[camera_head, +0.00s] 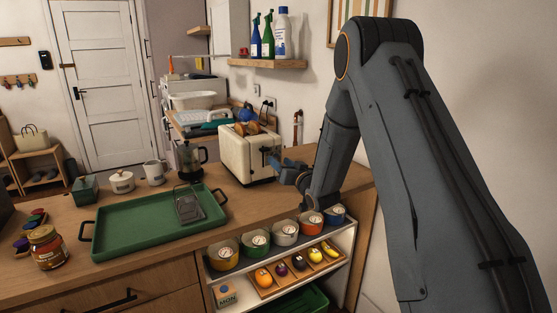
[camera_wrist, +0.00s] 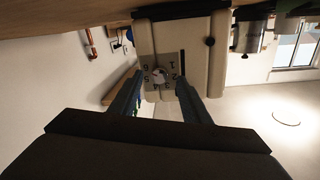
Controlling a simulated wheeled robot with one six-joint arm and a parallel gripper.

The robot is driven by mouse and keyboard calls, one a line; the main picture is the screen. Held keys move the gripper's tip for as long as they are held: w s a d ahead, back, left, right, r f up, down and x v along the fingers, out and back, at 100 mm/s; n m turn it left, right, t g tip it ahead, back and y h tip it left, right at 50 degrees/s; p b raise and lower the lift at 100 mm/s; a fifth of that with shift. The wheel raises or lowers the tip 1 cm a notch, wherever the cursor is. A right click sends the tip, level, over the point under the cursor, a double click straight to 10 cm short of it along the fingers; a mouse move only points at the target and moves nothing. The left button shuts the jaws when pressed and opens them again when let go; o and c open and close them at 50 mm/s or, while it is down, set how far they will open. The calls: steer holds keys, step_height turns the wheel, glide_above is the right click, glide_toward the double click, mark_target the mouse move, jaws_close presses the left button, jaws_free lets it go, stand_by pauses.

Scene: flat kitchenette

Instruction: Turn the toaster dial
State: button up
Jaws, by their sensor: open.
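The cream toaster (camera_head: 240,158) stands at the back right of the wooden counter, with browned bread in its top. In the wrist view the toaster (camera_wrist: 205,45) is upside down. Its round pale dial (camera_wrist: 159,75) sits on a grey panel with numbers around it. A dark vertical slot runs beside the panel. My gripper (camera_head: 283,167) is at the toaster's right end face. In the wrist view my gripper (camera_wrist: 160,88) is open, with one blue finger on either side of the dial and nothing held. I cannot tell whether the fingertips touch the panel.
A green tray (camera_head: 130,240) holding a metal grater (camera_head: 189,208) lies on the counter. A French press (camera_head: 190,160) stands left of the toaster. The wall and a socket (camera_head: 269,103) are behind it. An open shelf with several jars (camera_head: 257,243) is below.

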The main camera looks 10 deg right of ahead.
mark_target(275, 156)
steer(key=shift+x, duration=1.25)
steer(key=c, duration=1)
steer(key=shift+c, duration=0.2)
